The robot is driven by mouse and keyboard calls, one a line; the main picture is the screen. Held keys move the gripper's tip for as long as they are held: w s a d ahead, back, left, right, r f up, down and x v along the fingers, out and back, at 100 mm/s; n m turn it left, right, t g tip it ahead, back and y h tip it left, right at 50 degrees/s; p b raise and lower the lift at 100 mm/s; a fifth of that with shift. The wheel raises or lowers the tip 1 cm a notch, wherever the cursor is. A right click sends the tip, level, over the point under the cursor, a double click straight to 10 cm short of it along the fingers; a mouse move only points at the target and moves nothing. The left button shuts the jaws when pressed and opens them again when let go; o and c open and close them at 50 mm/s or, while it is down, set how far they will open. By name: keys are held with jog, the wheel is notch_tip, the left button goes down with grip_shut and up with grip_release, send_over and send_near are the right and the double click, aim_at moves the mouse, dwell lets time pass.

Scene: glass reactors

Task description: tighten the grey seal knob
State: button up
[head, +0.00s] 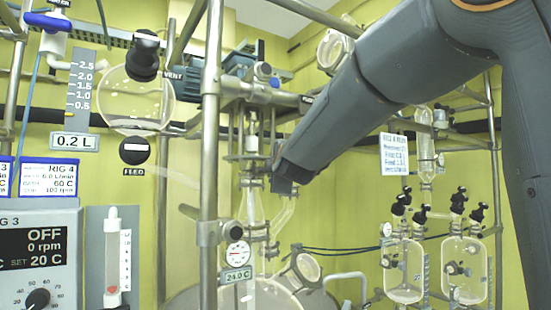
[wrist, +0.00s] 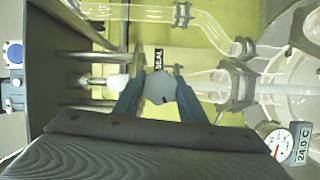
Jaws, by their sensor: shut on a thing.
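The grey seal knob (wrist: 158,90) shows in the middle of the wrist view, a small pale grey faceted piece beside a black SEAL label (wrist: 158,60). My gripper (wrist: 156,97) has one finger on each side of the knob and is shut on it. In the head view my gripper (head: 283,180) is at the glassware column right of the upright steel pole. The knob is hidden there behind my gripper and arm. How far the knob is turned cannot be told.
A steel pole (head: 210,150) stands close left of my gripper. Glass tubing (head: 285,212) and a round dial gauge (head: 238,254) with a 24.0 C label sit just below. Two glass vessels (head: 405,268) hang at the right. A clear tube (wrist: 205,20) crosses the top of the wrist view.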

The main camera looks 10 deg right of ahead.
jog(key=m+p, duration=0.1)
jog(key=m+g+p, duration=0.1)
jog(key=shift+r+p, duration=0.25)
jog(key=shift+p, duration=0.1)
jog(key=shift+f+m+g+y, duration=0.3)
jog(key=shift+m+g, duration=0.1)
jog(key=shift+m, duration=0.7)
jog(key=m+g+y+b, duration=0.1)
jog(key=m+b, duration=0.1)
jog(key=b, duration=0.4)
jog(key=shift+f, duration=0.2)
jog(key=m+y+b, duration=0.1)
jog(key=m+b, duration=0.1)
jog(key=b, duration=0.1)
jog(key=shift+r+g+b, duration=0.15)
jog(key=shift+g+b, duration=0.15)
jog(key=o, duration=1.1)
jog(key=shift+c, duration=0.2)
